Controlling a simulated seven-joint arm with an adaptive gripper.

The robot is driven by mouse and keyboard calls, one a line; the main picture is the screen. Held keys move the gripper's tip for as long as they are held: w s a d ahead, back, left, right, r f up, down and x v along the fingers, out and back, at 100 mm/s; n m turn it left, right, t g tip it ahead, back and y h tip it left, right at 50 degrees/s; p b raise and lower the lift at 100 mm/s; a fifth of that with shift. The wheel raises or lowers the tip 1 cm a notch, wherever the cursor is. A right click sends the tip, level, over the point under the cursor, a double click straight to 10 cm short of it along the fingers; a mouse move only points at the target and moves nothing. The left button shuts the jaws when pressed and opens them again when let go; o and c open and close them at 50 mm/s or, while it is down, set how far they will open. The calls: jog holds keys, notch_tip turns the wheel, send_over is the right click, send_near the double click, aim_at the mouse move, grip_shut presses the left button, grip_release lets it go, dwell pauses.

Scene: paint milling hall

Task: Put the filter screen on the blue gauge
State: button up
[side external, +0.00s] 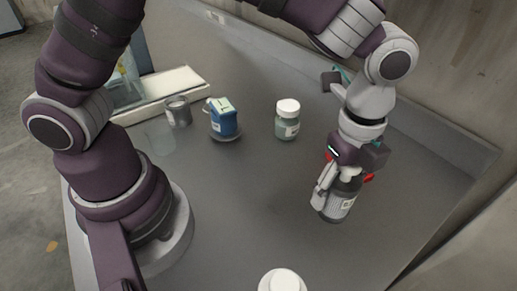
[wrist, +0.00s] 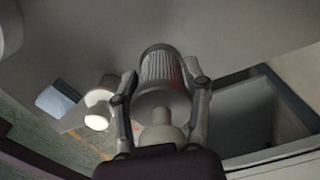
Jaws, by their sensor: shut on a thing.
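My gripper (side external: 345,180) is at the right of the grey table, shut on a dark ribbed cylinder with a pale label, which I take as the filter screen (side external: 338,207). In the wrist view the filter screen (wrist: 161,68) sits between both fingers (wrist: 160,100), with a pale rounded top toward the camera. I cannot tell whether its base touches the table. The blue gauge (side external: 225,123) is a boxy blue body with a pale top, on a small dark round base, left of centre and well apart from my gripper.
A white-capped jar (side external: 288,121) stands between the gauge and my gripper. A grey tin (side external: 178,112) stands left of the gauge, near a pale-edged tray (side external: 160,92). Another white-lidded container (side external: 282,281) is at the front edge. The table's middle (side external: 255,190) is clear.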

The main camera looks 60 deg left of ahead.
jog(key=s+a+r+n, duration=0.2)
jog(key=a+r+n, duration=0.15)
jog(key=a, duration=0.55)
jog(key=s+a+r+n, duration=0.1)
jog(key=a+r+n, duration=0.1)
jog(key=a+n, duration=0.45)
jog(key=s+a+n, duration=0.6)
jog(key=s+a, duration=0.2)
jog(key=s, duration=0.3)
send_over(220, 106)
jog(key=shift+f, duration=2.65)
jog(key=shift+f, duration=0.15)
jog(key=o, duration=1.2)
